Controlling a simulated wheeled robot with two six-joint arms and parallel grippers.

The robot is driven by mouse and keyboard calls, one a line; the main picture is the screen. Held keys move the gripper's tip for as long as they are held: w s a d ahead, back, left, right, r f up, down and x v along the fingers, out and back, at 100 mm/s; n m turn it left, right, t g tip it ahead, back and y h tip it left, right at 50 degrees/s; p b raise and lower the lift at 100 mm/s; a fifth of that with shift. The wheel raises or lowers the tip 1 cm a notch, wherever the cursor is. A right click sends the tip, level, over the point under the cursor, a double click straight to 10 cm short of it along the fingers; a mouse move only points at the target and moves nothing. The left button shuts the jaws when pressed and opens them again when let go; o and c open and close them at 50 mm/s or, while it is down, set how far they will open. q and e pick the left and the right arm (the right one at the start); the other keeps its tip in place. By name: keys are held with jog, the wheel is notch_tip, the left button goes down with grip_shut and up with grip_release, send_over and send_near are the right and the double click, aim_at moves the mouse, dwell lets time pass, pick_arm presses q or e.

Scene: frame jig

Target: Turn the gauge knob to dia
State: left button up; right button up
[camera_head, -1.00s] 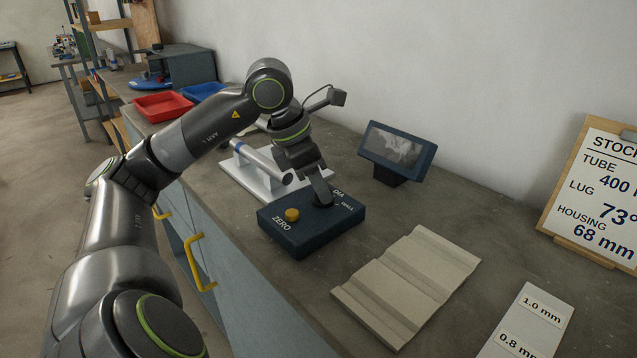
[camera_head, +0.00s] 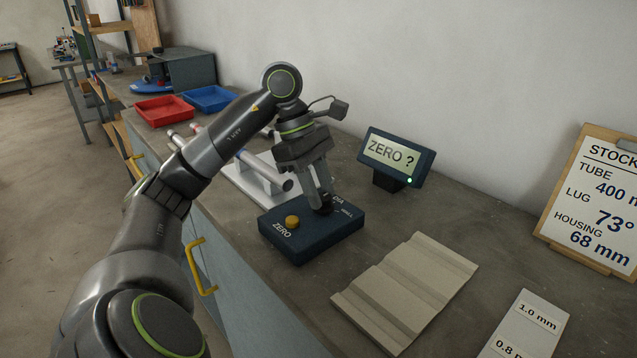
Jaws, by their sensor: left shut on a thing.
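The gauge box (camera_head: 300,243) is dark blue and sits on the bench. It has a yellow button (camera_head: 292,221) by the word ZERO, and the word DIA is partly visible at its far edge. My left gripper (camera_head: 323,207) points down at the box's right half and is shut on the dark knob there. The fingers cover most of the knob, so where it points cannot be told. The display (camera_head: 397,155) behind the box is lit and reads "ZERO ?", with a green light at its corner. My right gripper is not in view.
A white stand with a tube (camera_head: 262,169) is behind the box. A grooved beige block (camera_head: 405,290) and a labelled plate (camera_head: 525,325) lie to the right. A clipboard (camera_head: 595,200) leans at the wall. Red (camera_head: 163,109) and blue (camera_head: 209,98) trays are far left.

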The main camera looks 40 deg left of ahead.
pick_arm(q)
jog(key=shift+r+m+p, duration=0.15)
jog(key=shift+m+p, duration=0.25)
jog(key=shift+p, duration=0.05)
jog(key=shift+w+m+g+p, duration=0.1)
jog(key=shift+m+g+p, duration=0.2)
jog(key=shift+m, duration=0.1)
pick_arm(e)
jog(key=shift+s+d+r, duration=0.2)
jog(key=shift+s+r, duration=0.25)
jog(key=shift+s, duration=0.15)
pick_arm(q)
jog(key=o, duration=0.9)
jog(key=shift+o, duration=0.3)
jog(key=shift+a+r, duration=0.1)
jog(key=shift+r, duration=0.05)
jog(key=p+v, duration=1.4)
jog(key=v, duration=0.2)
jog(key=shift+a+r, duration=0.15)
jog(key=shift+r, duration=0.25)
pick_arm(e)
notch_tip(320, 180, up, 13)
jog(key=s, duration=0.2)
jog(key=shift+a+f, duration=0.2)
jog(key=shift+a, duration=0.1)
